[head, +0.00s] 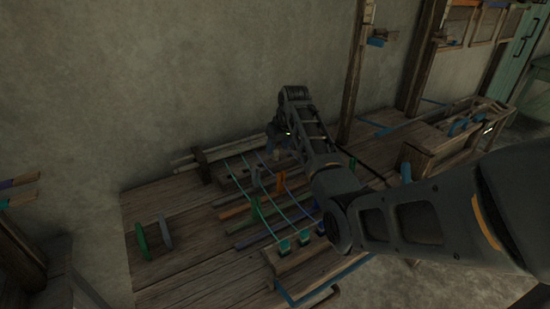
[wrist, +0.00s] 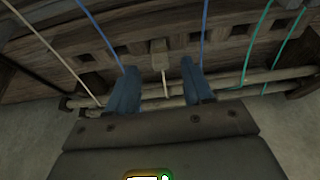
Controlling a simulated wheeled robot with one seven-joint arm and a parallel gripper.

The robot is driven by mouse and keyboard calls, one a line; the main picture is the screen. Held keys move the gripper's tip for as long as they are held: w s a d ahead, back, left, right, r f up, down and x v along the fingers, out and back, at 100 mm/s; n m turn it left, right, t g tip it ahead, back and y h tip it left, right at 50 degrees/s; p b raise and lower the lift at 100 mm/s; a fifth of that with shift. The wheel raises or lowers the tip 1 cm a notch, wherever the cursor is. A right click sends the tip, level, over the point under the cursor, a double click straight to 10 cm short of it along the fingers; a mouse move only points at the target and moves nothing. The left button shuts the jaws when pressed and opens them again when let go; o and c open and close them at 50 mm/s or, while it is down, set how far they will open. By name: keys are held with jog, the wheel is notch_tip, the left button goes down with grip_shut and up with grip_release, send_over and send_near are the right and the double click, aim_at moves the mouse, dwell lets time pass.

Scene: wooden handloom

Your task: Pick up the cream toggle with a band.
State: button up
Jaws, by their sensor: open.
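A small cream toggle (wrist: 158,46) shows in the wrist view, on the wooden beam just beyond my fingertips. A thin pale strip hangs down from it between my fingers; I cannot clearly tell a band on it. My gripper (wrist: 157,72) has its two blue fingers spread, one to either side of the pale strip, with nothing held. In the head view my gripper (head: 278,138) is over the far end of the loom, and the toggle cannot be made out there.
The beam (wrist: 230,45) has several square holes. Blue and teal cords run close on both sides of my fingers. Pale rods (wrist: 270,82) lie below the beam.

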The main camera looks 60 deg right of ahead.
aim_at(276, 151)
jog(key=shift+x, duration=1.95)
grip_shut()
